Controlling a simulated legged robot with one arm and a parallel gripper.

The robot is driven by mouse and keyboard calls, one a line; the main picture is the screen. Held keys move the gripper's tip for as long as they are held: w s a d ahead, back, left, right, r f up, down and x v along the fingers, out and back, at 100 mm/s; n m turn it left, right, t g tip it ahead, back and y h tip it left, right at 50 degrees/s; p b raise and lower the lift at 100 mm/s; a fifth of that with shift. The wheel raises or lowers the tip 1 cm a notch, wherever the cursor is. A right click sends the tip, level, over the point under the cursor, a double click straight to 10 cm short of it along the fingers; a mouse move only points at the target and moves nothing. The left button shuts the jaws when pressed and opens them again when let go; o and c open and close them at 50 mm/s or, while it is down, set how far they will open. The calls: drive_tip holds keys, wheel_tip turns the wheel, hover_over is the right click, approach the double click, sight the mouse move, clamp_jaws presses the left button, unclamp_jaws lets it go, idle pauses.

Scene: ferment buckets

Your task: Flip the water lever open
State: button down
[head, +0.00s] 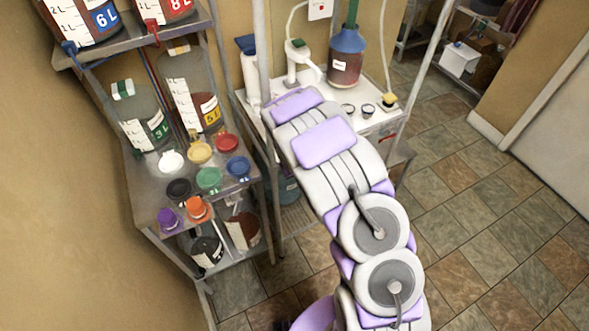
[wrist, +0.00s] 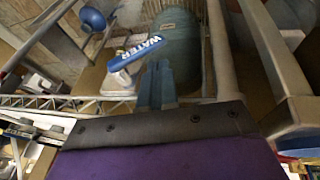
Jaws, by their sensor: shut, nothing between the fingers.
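The water lever (wrist: 137,53) is a blue handle with white "WATER" lettering in the wrist view. It slants up to the right from a white and grey fitting (wrist: 118,82). My gripper (wrist: 158,68) shows there as narrow blue fingers, shut and empty. The fingertips are just right of the lever's lower right part; I cannot tell whether they touch it. In the head view my arm reaches toward the white-topped table (head: 375,125), and its end is hidden behind the arm links. I cannot make out the water lever in the head view.
In the wrist view, a large blue-grey container (wrist: 182,45) stands behind the fingers, beside a metal post (wrist: 222,45). A shelf (head: 150,205) with bottles and coloured lids stands left. A blue-topped jug (head: 346,57) is on the table. The tiled floor (head: 480,200) is clear at right.

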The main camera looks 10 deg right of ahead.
drive_tip(key=shift+w+d+f, duration=0.15)
drive_tip(key=shift+d+f, duration=0.6)
drive_tip(key=shift+f, duration=0.3)
drive_tip(key=shift+f+h+b, duration=0.15)
drive_tip(key=shift+h+b, duration=0.15)
drive_tip(key=shift+b, duration=0.45)
drive_tip(key=shift+a, duration=0.1)
